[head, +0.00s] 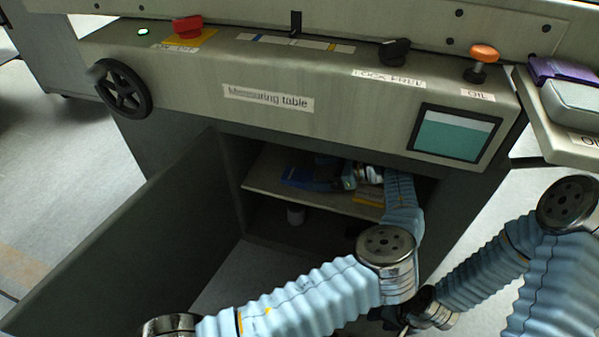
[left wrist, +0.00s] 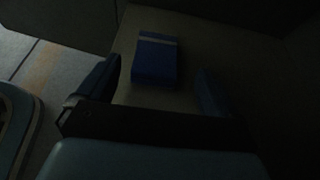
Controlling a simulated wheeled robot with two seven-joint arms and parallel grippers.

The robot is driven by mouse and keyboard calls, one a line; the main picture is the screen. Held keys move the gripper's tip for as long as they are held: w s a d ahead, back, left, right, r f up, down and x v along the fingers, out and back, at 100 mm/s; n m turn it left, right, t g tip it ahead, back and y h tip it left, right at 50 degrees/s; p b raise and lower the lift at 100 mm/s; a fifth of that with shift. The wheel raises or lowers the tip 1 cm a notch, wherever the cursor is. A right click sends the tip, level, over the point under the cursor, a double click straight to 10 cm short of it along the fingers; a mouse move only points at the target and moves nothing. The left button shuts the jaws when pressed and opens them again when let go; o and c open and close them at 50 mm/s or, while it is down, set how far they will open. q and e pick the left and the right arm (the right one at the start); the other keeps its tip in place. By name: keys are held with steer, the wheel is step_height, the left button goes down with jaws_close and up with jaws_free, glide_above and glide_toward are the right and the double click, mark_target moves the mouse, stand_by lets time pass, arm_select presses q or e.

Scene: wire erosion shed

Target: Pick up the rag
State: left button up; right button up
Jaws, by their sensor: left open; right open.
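The rag (head: 300,177) looks like a flat blue folded piece with a paler stripe near one end. It lies on the shelf inside the open cabinet under the measuring table. In the left wrist view the rag (left wrist: 154,62) lies ahead of my left gripper (left wrist: 158,84), between the lines of its two spread fingers and apart from them. In the head view my left gripper (head: 328,175) reaches into the cabinet from the right of the rag, open and empty. My right gripper (head: 392,318) is low outside the cabinet, partly hidden behind my left arm.
The cabinet door (head: 130,235) stands open on the left. The shelf (head: 262,180) also bears a yellow item (head: 369,196) under my left wrist. The control panel (head: 330,100) overhangs the opening. The cabinet inside is dark.

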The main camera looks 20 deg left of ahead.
mark_target(298, 174)
arm_select(q)
steer(key=x, duration=0.6)
steer(key=shift+s+a+r+b, duration=0.1)
steer(key=shift+s+r+b, duration=0.1)
steer(key=shift+r+b, duration=0.1)
steer(key=shift+c, duration=0.2)
steer(key=c, duration=1)
